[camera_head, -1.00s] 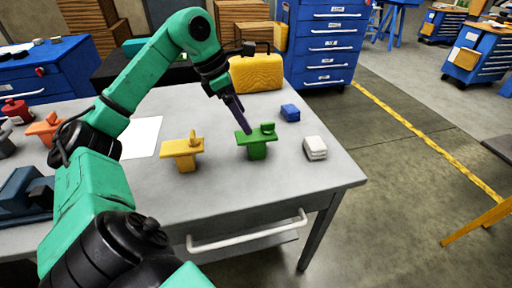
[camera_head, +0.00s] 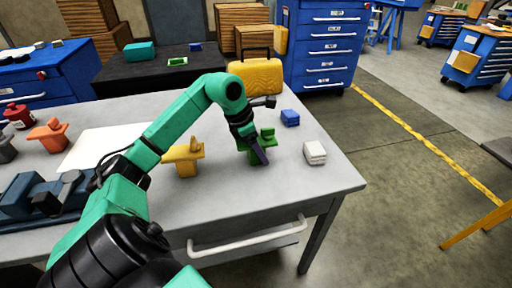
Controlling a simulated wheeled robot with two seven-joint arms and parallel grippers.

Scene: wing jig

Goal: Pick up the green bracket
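The green bracket (camera_head: 268,134) stands on the grey table (camera_head: 222,214), right of the yellow bracket (camera_head: 186,170). My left gripper (camera_head: 260,155) points down at the green bracket and overlaps it in the head view, covering part of its top and front. The dark fingers show as one narrow shape, so I cannot tell whether they are open or shut, or whether they touch the bracket. My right gripper is not in view.
A blue block (camera_head: 290,118) and a white block (camera_head: 315,153) lie right of the green bracket. An orange bracket (camera_head: 48,134) and a dark blue vise (camera_head: 35,195) are at the left. A yellow case (camera_head: 257,76) stands behind.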

